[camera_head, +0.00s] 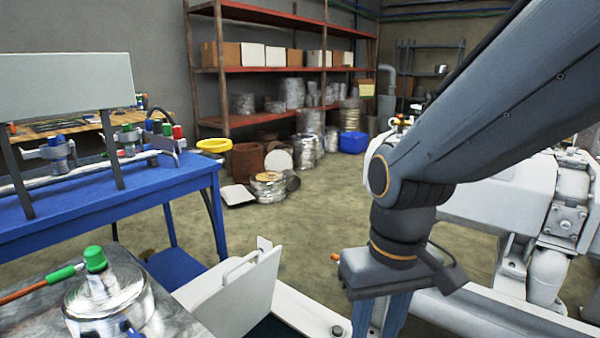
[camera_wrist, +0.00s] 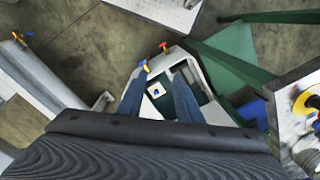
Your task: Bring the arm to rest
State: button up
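My gripper (camera_head: 379,318) hangs from my grey arm, pointing down, at the lower middle-right of the head view. Its two blue fingers show below a dark grey body, and their tips are cut off by the picture's bottom edge. In the wrist view my gripper (camera_wrist: 160,82) shows its two blue fingers apart, with nothing held between them. A white and dark framed surface lies below and beyond the fingers there. My arm comes in from the upper right of the head view, bent at the dark wrist joint.
A blue table (camera_head: 160,190) with valves stands at left. A metal vessel with a green cap (camera_head: 96,259) sits at the lower left. A white panel with a handle (camera_head: 240,295) is left of my gripper. White machinery (camera_head: 500,200) stands behind my arm. The floor (camera_head: 300,215) beyond has free room.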

jog(key=d+r+m+p, duration=0.2)
jog(key=d+r+p, duration=0.6)
jog(key=p, duration=0.6)
jog(key=shift+s+h, duration=0.15)
jog(key=shift+h, duration=0.15)
jog(key=shift+r, duration=0.1)
jog(key=shift+s, duration=0.1)
dwell(0.5)
